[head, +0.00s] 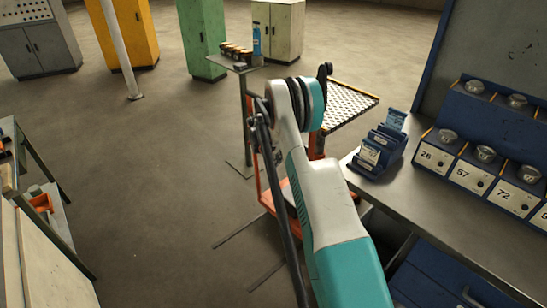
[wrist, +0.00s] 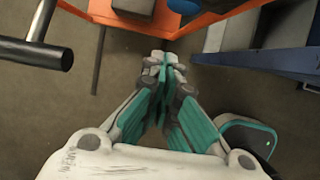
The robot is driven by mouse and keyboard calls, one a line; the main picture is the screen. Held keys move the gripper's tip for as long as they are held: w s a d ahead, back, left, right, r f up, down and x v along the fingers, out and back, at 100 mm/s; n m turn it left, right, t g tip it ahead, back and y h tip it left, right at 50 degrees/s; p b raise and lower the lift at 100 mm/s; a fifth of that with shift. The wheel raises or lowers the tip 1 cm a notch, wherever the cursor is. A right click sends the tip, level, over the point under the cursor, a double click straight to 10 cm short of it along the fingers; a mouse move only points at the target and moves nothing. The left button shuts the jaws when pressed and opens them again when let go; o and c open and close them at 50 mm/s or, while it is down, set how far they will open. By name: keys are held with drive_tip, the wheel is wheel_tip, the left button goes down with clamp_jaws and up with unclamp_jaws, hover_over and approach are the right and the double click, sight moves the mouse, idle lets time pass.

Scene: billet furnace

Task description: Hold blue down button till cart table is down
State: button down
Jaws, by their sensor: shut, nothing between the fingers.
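The cart table (head: 347,104) has a perforated metal top on an orange frame, right of centre in the head view, and its top stands raised above the floor. In the wrist view its orange frame (wrist: 215,20) crosses the top. A blue rounded shape (wrist: 185,5) is cut off at the top edge; it may be the blue down button. My gripper (wrist: 164,60) is shut and empty, its fingertips just below the orange frame in the picture. I cannot tell whether they touch it. In the head view my arm hides the gripper.
A dark handle (wrist: 35,52) is at the wrist view's left. The floor (head: 150,180) to the left is clear.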

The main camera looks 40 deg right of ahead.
drive_tip(key=shift+w+d+f+b, duration=0.1)
drive_tip(key=shift+d+f+b, duration=0.1)
drive_tip(key=shift+d, duration=0.55)
drive_tip(key=shift+d+f+b, duration=0.15)
drive_tip(key=shift+d, duration=0.55)
drive_tip(key=shift+w+d+f+b, duration=0.1)
drive_tip(key=shift+d+f+b, duration=0.1)
drive_tip(key=shift+d, duration=0.55)
